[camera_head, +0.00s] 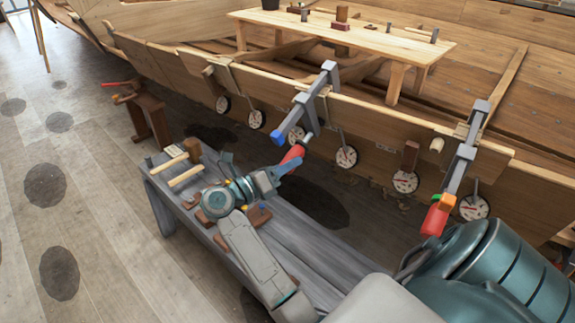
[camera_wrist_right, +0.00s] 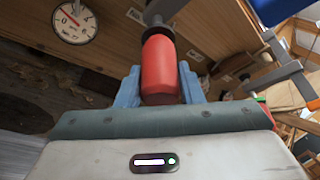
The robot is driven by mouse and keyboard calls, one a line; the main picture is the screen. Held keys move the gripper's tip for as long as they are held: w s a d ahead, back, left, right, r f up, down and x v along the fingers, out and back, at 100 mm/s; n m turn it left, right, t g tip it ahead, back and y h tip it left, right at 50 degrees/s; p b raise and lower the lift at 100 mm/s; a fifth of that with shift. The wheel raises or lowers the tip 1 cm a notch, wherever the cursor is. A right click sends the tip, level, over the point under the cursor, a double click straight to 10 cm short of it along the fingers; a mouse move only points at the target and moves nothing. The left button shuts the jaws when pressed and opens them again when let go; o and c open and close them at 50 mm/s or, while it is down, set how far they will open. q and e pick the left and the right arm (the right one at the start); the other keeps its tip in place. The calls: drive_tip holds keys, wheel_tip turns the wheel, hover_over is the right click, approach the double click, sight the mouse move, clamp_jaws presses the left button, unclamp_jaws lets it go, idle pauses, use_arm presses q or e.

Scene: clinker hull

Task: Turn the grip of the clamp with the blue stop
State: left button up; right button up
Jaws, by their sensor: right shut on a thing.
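The clamp with the blue stop is a grey bar clamp (camera_head: 311,107) set over the top plank edge of the hull. Its blue stop (camera_head: 278,138) is at the lower left end of its bar, and blue also shows at the top right of the right wrist view (camera_wrist_right: 275,9). Its red grip (camera_head: 293,153) hangs below. My right gripper (camera_head: 289,164) is around this grip. In the right wrist view its blue fingers (camera_wrist_right: 158,88) stand on both sides of the red grip (camera_wrist_right: 158,68). My left gripper is not in view.
A second clamp (camera_head: 461,160) with an orange stop and red grip is at the right. Round dials (camera_head: 346,157) hang along the hull planks (camera_head: 380,130). A grey bench (camera_head: 320,255) with wooden pieces and a mallet (camera_head: 192,150) stands below my right arm. A plank table (camera_head: 370,40) stands inside the hull.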

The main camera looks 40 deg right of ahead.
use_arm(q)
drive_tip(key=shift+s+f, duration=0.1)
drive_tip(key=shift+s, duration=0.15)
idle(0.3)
use_arm(e)
drive_tip(key=o, duration=1)
drive_tip(key=shift+d, duration=0.1)
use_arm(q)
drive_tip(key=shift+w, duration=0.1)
